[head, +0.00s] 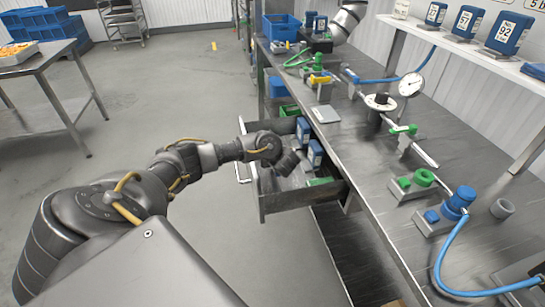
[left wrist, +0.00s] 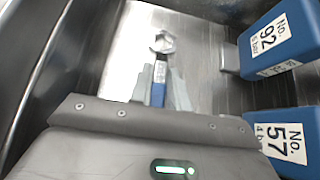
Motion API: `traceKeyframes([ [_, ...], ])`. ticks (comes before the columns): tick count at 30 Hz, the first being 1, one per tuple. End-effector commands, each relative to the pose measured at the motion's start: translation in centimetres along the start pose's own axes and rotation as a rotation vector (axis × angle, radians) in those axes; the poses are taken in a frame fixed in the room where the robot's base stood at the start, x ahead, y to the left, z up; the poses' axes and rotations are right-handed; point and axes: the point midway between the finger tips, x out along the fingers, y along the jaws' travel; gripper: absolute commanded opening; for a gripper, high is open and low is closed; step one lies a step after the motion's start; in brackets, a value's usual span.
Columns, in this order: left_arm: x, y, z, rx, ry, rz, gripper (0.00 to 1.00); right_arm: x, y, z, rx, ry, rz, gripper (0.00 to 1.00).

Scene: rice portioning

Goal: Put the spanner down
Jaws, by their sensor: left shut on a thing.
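The spanner (left wrist: 158,88) has a blue handle and a silver open jaw end. In the left wrist view it points away from me over the metal floor of the open drawer (left wrist: 205,50). My left gripper (left wrist: 160,85) is shut on its handle, one grey finger on each side. I cannot tell whether the spanner touches the drawer floor. In the head view my left gripper (head: 287,163) reaches down into the drawer (head: 300,201), which is pulled out from under the workbench; the spanner is not clear there. My right gripper is not in view.
Blue boxes labelled 92 (left wrist: 280,40) and 57 (left wrist: 290,140) stand in the drawer, right of the spanner. The workbench (head: 450,157) above holds a dial gauge (head: 411,85), valves and a blue hose (head: 440,262). A side table (head: 35,62) stands at the left; the floor between is clear.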

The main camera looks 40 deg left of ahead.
Motion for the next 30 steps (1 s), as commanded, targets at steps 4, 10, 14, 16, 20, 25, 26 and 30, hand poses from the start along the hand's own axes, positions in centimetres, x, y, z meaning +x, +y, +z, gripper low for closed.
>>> traceKeyframes([
  [4, 0.1, 0.0, -0.2, 0.0, 0.0, 0.0, 0.22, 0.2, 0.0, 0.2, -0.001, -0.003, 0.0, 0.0],
  [10, 0.1, 0.0, -0.2, 0.0, 0.0, 0.0, 0.4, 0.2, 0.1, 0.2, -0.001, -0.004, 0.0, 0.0],
  [14, 0.1, 0.0, -0.2, 0.0, 0.0, 0.0, 0.4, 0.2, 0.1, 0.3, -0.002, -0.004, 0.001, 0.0],
  [16, 0.1, 0.0, -0.1, 0.0, 0.0, 0.0, 0.4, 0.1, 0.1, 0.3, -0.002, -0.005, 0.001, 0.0],
  [20, -0.8, -0.1, 0.1, 0.0, 0.003, -0.002, 0.4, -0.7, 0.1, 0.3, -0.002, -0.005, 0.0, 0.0],
  [25, -4.0, -0.1, 0.3, 0.0, 0.006, -0.004, 0.4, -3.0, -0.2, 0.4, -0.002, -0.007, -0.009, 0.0],
  [26, -4.7, -0.1, 0.4, 0.0, 0.006, -0.003, 0.4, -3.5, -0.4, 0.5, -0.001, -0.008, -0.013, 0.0],
  [30, -7.7, -0.1, 0.3, -0.001, 0.006, -0.003, 0.4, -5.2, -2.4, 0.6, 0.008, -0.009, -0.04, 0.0],
])
